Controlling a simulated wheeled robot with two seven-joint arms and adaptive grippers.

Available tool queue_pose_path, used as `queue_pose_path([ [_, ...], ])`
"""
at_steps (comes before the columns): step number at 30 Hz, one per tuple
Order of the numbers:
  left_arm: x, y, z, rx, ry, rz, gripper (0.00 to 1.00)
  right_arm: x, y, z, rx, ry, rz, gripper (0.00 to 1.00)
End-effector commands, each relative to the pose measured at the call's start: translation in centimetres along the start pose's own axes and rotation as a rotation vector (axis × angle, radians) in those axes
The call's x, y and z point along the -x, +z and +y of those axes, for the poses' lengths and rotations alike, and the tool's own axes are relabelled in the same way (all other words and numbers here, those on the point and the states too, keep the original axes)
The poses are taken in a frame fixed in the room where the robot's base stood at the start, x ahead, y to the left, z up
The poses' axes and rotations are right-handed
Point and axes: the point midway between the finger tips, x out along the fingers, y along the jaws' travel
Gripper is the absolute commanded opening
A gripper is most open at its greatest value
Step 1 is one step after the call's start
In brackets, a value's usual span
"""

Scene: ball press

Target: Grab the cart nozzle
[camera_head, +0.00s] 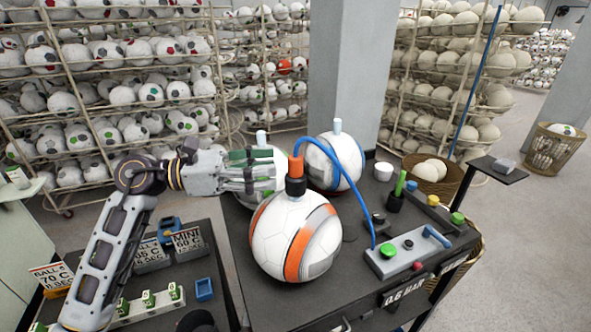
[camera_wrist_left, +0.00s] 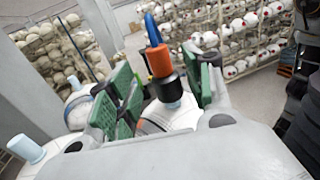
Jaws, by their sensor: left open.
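The cart nozzle (camera_head: 296,178) is an orange and black cylinder with a blue hose at its top. It sits upright on top of a white, orange and grey ball (camera_head: 293,235) on the cart. My left gripper (camera_head: 268,170) comes in from the left, roughly level, with its fingertips close beside the nozzle. In the left wrist view the nozzle (camera_wrist_left: 160,62) shows between the two green-padded fingers of the left gripper (camera_wrist_left: 162,85), with gaps on both sides. The left gripper is open and empty. My right gripper is not in view.
Two more balls with light-blue plugs stand behind, one at the back right (camera_head: 333,160). The blue hose (camera_head: 345,170) arches down to a grey control box (camera_head: 405,253) with a green button. A pillar (camera_head: 350,70) and ball racks stand behind. A side table (camera_head: 185,270) is at left.

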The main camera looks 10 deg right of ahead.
Motion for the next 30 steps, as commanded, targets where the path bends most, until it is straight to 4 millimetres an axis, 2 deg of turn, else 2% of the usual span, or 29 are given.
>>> queue_pose_path([
  [6,-1.4,0.1,0.0,0.000,-0.001,0.000,0.51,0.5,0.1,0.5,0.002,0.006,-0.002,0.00],
  [20,-1.7,0.1,0.0,0.000,0.000,0.000,0.51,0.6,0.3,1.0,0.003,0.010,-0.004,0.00],
  [30,-4.0,0.7,0.0,0.001,-0.002,-0.002,0.51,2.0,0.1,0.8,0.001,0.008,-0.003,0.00],
])
